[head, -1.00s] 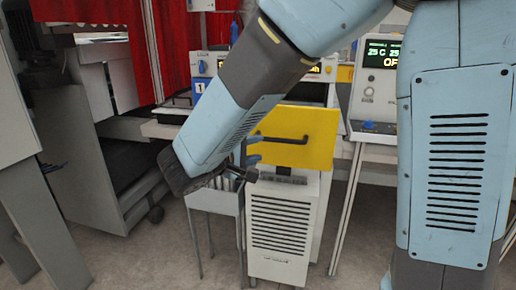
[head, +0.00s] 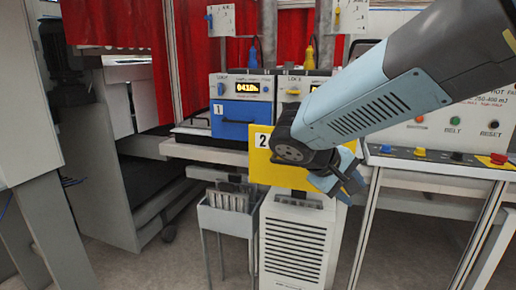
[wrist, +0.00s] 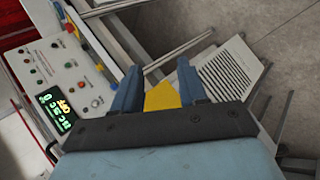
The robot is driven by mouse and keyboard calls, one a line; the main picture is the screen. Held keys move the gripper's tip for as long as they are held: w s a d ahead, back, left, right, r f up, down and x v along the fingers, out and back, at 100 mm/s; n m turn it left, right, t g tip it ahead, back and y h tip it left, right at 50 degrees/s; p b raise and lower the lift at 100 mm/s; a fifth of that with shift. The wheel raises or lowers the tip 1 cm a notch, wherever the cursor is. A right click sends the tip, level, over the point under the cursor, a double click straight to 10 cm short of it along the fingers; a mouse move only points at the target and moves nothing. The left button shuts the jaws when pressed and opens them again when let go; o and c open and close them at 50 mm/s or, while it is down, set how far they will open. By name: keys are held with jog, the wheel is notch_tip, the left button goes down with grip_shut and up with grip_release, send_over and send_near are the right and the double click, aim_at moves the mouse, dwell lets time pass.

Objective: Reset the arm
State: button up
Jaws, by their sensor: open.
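My gripper (head: 345,182) shows in the head view at the end of my blue and grey arm, in front of the yellow panel marked 2 (head: 262,158). In the wrist view my gripper (wrist: 158,88) has its two blue fingers apart, with nothing held between them. Part of the yellow panel (wrist: 162,97) shows beyond the gap between the fingers. My arm comes in from the upper right of the head view and hides part of the machine.
A white vented cabinet (head: 293,245) stands below the yellow panel. A grey bin holding several metal rollers (head: 228,198) stands left of it. A blue-fronted unit marked 1 (head: 243,110) is above. A control panel with buttons (head: 440,150) is at right. Red curtains hang behind.

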jog(key=s+d+r+m+t+y, duration=0.2)
jog(key=s+m+y, duration=0.3)
jog(key=s+y, duration=0.3)
jog(key=shift+s+d+r, duration=0.35)
jog(key=shift+d+r, duration=0.1)
jog(key=shift+d, duration=0.2)
dwell(0.6)
